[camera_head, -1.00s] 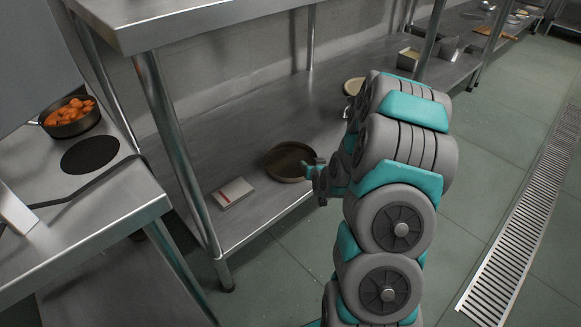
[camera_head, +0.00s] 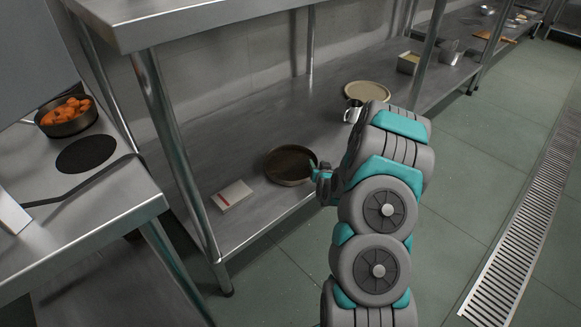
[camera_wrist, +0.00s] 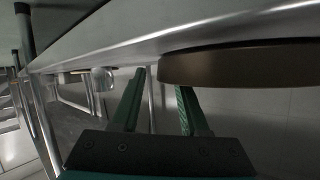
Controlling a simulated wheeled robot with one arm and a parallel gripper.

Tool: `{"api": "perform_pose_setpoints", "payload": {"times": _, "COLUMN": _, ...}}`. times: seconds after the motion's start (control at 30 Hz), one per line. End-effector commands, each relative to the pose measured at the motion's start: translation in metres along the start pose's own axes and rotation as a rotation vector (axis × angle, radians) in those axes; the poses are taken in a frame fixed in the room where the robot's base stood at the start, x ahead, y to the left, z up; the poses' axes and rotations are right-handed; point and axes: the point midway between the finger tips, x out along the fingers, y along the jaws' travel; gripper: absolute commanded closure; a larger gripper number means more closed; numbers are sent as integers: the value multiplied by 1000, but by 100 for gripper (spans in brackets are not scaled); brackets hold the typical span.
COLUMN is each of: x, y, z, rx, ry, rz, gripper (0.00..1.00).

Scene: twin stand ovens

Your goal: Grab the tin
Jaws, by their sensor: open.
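The tin is a round, shallow, dark brown pan (camera_head: 290,165) lying flat on the lower steel shelf, near its front edge. My gripper (camera_head: 318,172) is at the tin's right rim in the head view. The wrist view looks upside down, and the tin's side wall (camera_wrist: 240,66) shows large there. My gripper (camera_wrist: 160,80) is open with nothing between its fingers. The right finger's tip seems hidden behind the tin's rim; the left finger is outside it. I cannot tell whether either touches.
A white box (camera_head: 232,196) lies left of the tin on the shelf. A metal cup (camera_head: 352,111) and a beige plate (camera_head: 367,91) stand beyond it. A table leg (camera_head: 175,150) rises at the front left. The upper tabletop (camera_head: 180,20) overhangs the shelf's left part.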

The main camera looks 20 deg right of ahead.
Motion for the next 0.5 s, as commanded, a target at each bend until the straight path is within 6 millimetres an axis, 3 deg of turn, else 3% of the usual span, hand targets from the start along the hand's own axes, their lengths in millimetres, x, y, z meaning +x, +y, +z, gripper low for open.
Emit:
{"api": "perform_pose_setpoints", "payload": {"times": 0.17, "x": 21, "y": 0, "z": -1, "rx": -1, "ry": 2, "rz": 0, "gripper": 56}}
{"api": "perform_pose_setpoints", "payload": {"times": 0.4, "x": 23, "y": 0, "z": 0, "rx": 0, "ry": 0, "rz": 0, "gripper": 56}}
{"api": "perform_pose_setpoints", "payload": {"times": 0.5, "x": 23, "y": 0, "z": 0, "rx": 0, "ry": 0, "rz": 0, "gripper": 65}}
